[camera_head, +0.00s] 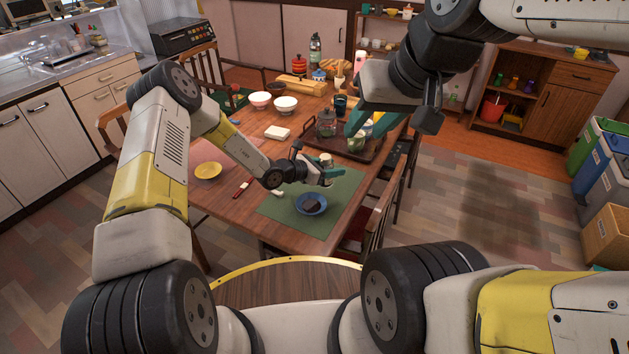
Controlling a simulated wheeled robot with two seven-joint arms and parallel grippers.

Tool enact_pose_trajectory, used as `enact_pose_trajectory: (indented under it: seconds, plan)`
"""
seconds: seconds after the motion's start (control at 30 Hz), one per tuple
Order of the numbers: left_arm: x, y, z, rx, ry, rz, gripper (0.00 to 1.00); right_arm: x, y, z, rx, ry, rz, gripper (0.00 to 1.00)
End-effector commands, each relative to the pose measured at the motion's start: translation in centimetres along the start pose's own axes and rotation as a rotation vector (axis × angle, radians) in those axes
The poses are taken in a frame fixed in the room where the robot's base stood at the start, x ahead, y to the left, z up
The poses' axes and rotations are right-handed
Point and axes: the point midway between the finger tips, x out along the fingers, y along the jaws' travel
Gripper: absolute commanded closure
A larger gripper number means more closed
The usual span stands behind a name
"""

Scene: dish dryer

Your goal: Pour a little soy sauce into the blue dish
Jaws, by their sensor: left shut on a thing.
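The blue dish (324,209) sits on the green placemat (343,190) at the near side of the table, with something dark in it. My left gripper (325,174) is just above and behind the dish. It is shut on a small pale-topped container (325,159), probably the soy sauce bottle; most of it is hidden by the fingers. It looks about upright, and no stream shows.
A dark tray (337,150) with jars (326,123) stands behind my left gripper. A yellow dish (208,172) lies on a pink placemat (224,153) at left, with red chopsticks (242,188) beside it. White and pink bowls stand farther back. Chairs flank the table.

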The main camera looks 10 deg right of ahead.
Motion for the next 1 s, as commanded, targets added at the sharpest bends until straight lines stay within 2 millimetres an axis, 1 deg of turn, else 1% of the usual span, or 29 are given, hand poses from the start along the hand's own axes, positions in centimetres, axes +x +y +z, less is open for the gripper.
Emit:
enact_pose_trajectory:
  seconds: [0.2,0.57,0.67,1.0]
  plan:
    - [-0.6,0.1,-0.4,-0.015,0.040,-0.005,1.00,0.0,0.0,0.0,0.000,0.000,0.000,0.64]
    - [-0.7,0.1,-0.4,-0.017,0.043,-0.006,1.00,0.0,0.0,0.0,0.000,0.000,0.000,0.64]
    - [-0.8,0.1,0.1,-0.016,0.042,-0.006,1.00,0.0,0.0,0.0,0.000,0.000,0.000,0.64]
    - [-2.0,0.2,3.5,-0.014,0.042,-0.006,1.00,0.0,0.0,0.0,0.000,0.000,0.000,0.64]
